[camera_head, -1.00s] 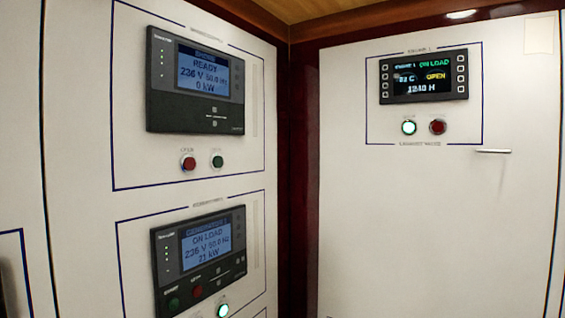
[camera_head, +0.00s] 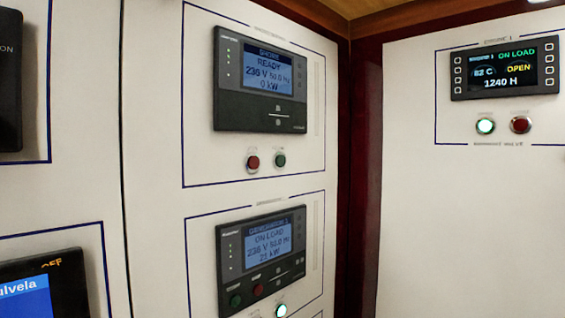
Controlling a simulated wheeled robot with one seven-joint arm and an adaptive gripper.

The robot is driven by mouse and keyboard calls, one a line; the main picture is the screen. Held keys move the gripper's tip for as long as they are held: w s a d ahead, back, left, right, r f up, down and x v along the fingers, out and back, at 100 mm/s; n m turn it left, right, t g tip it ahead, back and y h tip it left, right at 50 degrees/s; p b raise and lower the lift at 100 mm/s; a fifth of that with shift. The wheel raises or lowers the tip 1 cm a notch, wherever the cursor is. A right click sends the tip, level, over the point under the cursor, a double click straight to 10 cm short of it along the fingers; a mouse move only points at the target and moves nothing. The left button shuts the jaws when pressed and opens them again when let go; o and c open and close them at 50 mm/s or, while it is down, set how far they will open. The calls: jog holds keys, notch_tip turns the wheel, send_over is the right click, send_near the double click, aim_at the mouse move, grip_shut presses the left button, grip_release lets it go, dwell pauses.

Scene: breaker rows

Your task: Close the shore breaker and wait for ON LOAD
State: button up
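The shore panel (camera_head: 262,82) is a dark unit on the white left wall, upper middle of the head view. Its blue screen reads SHORE, READY, 236 V, 50.0 Hz, 0 kW. Below it sit a red button (camera_head: 253,162) and a dark green button (camera_head: 280,160); neither looks lit. My gripper is not in view.
A generator panel (camera_head: 262,257) below reads ON LOAD with a lit button (camera_head: 281,310). An engine panel (camera_head: 504,68) on the right wall reads ON LOAD and OPEN, with a lit green button (camera_head: 485,126) and a red button (camera_head: 521,125). A partly cut-off screen (camera_head: 25,298) is lower left.

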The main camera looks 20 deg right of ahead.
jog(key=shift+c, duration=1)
